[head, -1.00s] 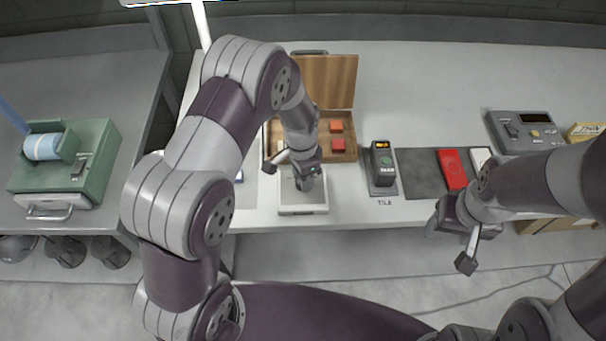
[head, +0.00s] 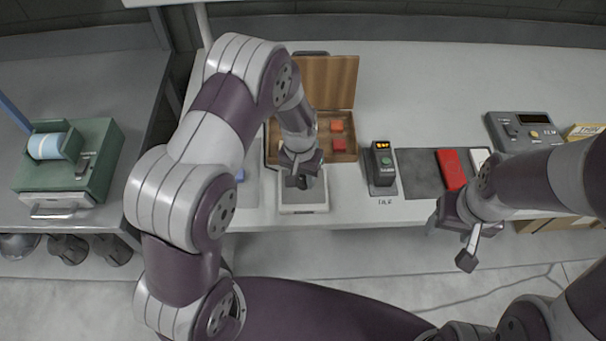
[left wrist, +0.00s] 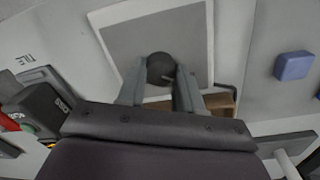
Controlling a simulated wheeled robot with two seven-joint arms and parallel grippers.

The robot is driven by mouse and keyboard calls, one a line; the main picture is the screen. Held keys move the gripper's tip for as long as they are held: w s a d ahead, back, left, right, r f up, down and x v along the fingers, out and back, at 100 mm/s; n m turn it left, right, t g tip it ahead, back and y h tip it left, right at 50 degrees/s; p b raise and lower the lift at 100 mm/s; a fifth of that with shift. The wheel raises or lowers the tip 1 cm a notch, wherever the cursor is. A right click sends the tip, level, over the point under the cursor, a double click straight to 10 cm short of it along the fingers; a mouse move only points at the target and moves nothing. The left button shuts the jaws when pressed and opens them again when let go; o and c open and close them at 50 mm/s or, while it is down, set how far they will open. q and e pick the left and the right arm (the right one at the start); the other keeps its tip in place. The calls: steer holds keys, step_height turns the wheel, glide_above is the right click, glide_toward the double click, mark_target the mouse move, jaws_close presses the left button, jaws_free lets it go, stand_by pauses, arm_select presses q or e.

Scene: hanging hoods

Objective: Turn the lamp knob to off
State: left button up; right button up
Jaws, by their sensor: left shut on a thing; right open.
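A flat light-framed box with a grey top panel (head: 303,208) stands at the front edge of the table. It also shows in the left wrist view (left wrist: 190,22). A dark round knob (left wrist: 160,66) sits on that panel, and I take it to be the lamp knob. My left gripper (head: 303,184) points down over the box. In the left wrist view its two fingers (left wrist: 160,82) are shut on the knob, one on each side. The knob's marking cannot be read. My right gripper (head: 453,243) is open and empty in front of the table, at the right.
An open wooden box (head: 340,149) with red blocks stands behind the panel. A dark device with a lit display (head: 382,165) stands right of it. A red item (head: 452,170) lies on a dark mat (head: 418,172). A blue block (left wrist: 294,66) lies near my left gripper.

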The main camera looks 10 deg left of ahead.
mark_target(301, 178)
stand_by(0.5)
arm_select(q)
steer(key=o, duration=1)
steer(key=r, duration=0.4)
steer(key=r+b, duration=0.1)
steer(key=r, duration=0.7)
steer(key=shift+a+r+b, duration=0.3)
steer(key=shift+r, duration=0.1)
steer(key=shift+w, duration=0.1)
steer(key=shift+n+t+y, duration=0.3)
steer(key=shift+n+t, duration=0.4)
steer(key=s+a, duration=0.1)
steer(key=s, duration=0.3)
steer(key=s+a+r, duration=0.1)
steer(key=s+a, duration=0.1)
steer(key=s, duration=0.3)
steer(key=s+a, duration=0.2)
steer(key=s, duration=0.3)
steer(key=shift+s+r, duration=0.15)
steer(key=shift+r, duration=0.2)
